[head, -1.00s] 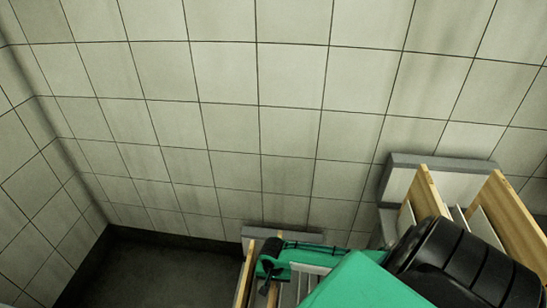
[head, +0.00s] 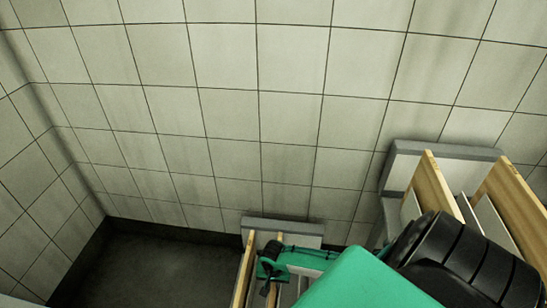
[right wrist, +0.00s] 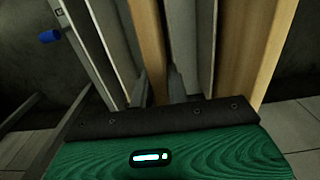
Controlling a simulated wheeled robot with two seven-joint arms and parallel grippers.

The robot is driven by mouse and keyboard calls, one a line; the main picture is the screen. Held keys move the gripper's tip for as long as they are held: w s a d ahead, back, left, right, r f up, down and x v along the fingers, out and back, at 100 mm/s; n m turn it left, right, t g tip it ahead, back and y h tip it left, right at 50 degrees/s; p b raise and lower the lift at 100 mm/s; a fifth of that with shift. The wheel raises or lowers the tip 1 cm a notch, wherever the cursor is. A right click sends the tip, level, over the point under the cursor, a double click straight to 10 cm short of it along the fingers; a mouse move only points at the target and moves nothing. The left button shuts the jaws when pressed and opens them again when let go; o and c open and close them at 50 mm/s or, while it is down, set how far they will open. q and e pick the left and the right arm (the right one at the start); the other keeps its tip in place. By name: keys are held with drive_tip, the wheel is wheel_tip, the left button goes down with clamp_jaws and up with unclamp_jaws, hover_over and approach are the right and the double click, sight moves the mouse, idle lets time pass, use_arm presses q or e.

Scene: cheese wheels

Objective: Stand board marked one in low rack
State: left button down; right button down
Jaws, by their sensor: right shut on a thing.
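My right gripper (head: 270,272) reaches down over the lower, left-hand rack (head: 282,226) in the head view, with my green arm covering much of it. In the right wrist view its dark fingers (right wrist: 167,86) are shut on a thin board, largely hidden by the fingers. A pale panel (right wrist: 181,35) rises just beyond the fingers, between a wooden slat (right wrist: 148,40) on the left and a wider wooden piece (right wrist: 248,50) on the right. No number one is readable on any board. My left gripper is in neither view.
A taller rack (head: 445,150) with upright wooden pieces (head: 435,185) stands at the right, partly behind my arm. A tiled wall (head: 220,120) closes the back. Dark open floor (head: 160,265) lies at the left. A blue-ended part (right wrist: 50,36) shows in the right wrist view.

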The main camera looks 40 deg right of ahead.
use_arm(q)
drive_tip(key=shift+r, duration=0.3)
use_arm(e)
drive_tip(key=shift+f, duration=0.2)
drive_tip(key=c, duration=1.4)
unclamp_jaws()
drive_tip(key=shift+o, duration=0.6)
